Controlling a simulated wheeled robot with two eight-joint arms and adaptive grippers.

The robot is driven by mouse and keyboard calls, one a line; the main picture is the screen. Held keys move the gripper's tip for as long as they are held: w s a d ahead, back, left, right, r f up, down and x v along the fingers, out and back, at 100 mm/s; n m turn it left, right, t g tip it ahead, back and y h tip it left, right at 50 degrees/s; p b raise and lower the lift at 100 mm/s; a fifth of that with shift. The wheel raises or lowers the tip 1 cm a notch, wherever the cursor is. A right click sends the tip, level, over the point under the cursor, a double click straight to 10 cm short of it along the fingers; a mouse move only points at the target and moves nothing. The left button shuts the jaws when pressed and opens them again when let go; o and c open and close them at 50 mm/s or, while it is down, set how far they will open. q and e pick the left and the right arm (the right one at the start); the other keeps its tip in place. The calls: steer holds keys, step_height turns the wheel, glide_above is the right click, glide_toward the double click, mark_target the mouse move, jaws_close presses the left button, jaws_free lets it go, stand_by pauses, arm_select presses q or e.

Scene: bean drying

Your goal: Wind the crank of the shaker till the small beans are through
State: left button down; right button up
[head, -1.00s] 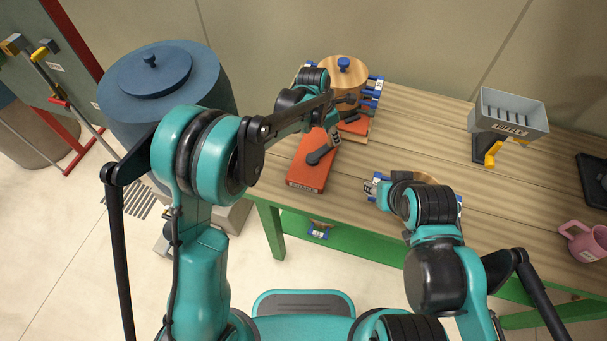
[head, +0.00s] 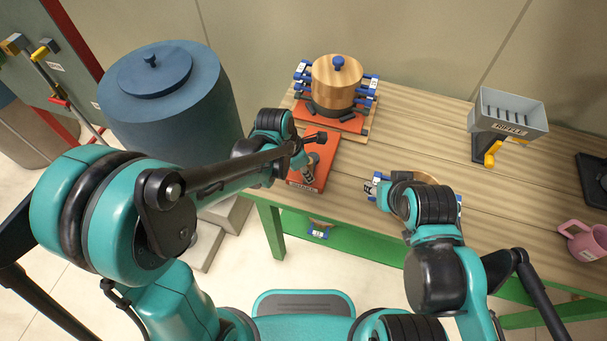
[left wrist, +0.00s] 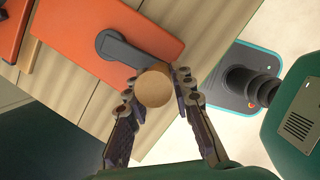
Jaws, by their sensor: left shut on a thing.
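The shaker has an orange gear box (head: 325,150) on the table and a round wooden-lidded drum (head: 336,82) behind it on an orange base. Blue clamps surround the drum, and its lid hides any beans. In the left wrist view, the dark grey crank arm (left wrist: 122,50) lies across the orange box and ends in a round wooden knob (left wrist: 154,88). My left gripper (head: 308,172) is shut on this knob, with a finger on either side of it. My right gripper (head: 372,190) is at the table's front; its finger opening is too small to judge.
A grey RIFFLE box (head: 510,112) on a stand with a yellow handle is at the back right. A pink mug (head: 583,240) and a black tray (head: 594,178) lie farther right. A large blue lidded bin (head: 165,95) stands left of the table.

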arm_select(q)
steer(key=c, duration=1.3)
jaws_free()
steer(key=shift+w+d, duration=0.1)
